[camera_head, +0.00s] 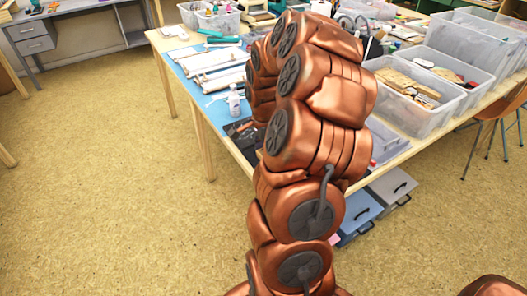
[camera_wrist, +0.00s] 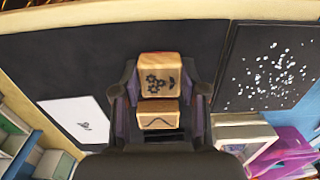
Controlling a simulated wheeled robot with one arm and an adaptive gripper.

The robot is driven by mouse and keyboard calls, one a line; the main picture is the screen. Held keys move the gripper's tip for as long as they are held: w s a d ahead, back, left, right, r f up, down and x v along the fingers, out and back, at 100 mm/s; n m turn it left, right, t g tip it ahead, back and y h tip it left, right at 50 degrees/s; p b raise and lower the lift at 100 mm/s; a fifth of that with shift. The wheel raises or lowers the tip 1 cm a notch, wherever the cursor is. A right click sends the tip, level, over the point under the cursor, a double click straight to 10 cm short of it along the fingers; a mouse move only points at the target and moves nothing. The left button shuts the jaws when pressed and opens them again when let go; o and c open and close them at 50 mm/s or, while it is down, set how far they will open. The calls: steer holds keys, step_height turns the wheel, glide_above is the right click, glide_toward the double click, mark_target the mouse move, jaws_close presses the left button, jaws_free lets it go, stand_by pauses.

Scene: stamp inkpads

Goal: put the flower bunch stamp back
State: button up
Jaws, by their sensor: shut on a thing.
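The flower bunch stamp is a light wooden block (camera_wrist: 160,73) with a dark flower print on its face, in the middle of the wrist view. My gripper (camera_wrist: 161,92) has a finger on each side of it and is shut on it. A smaller wooden face (camera_wrist: 158,114) with a dark curved line shows just below, between the fingers. I cannot tell whether it is part of the same stamp. In the head view my own arm hides the gripper and the stamp.
In the wrist view, a white sheet (camera_wrist: 76,121) with a small print lies on a dark surface, left of my gripper. A dark sheet with pale specks (camera_wrist: 268,68) lies right. In the head view, clear bins (camera_head: 408,112) crowd the table's right; a bottle (camera_head: 234,103) stands near its left edge.

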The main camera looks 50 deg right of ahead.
steer(key=shift+f, duration=0.35)
steer(key=shift+f, duration=0.2)
steer(key=o, duration=1.1)
steer(key=shift+c, duration=0.2)
steer(key=shift+r, duration=0.2)
